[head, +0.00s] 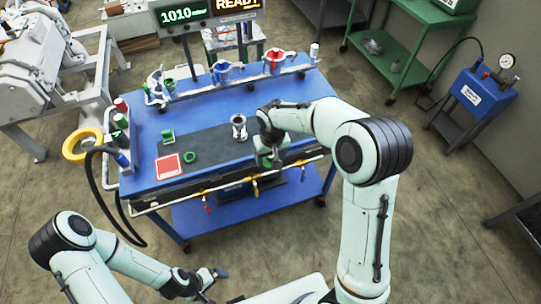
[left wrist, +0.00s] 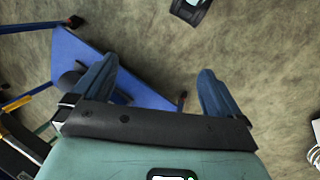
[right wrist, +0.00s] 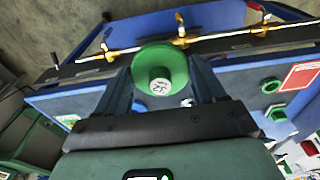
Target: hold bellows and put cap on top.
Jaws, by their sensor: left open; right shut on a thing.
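The bellows (head: 238,127), a small silvery upright piece with flanges, stands on the dark mat near the middle of the blue table. My right gripper (head: 268,163) is shut on a green round cap with a pale, marked centre; the cap (right wrist: 162,70) sits between the fingers in the right wrist view. This gripper is near the table's front edge, to the right of and nearer than the bellows, apart from it. My left gripper (head: 215,280) is open and empty, low in front of the table; its spread fingers show in the left wrist view (left wrist: 155,95).
On the table are a red-and-white card (head: 168,166), a green ring (head: 190,157) and a green block-like part (head: 168,136). A pipe with blue and red valves (head: 222,72) runs along the back. A black hose hangs at the left.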

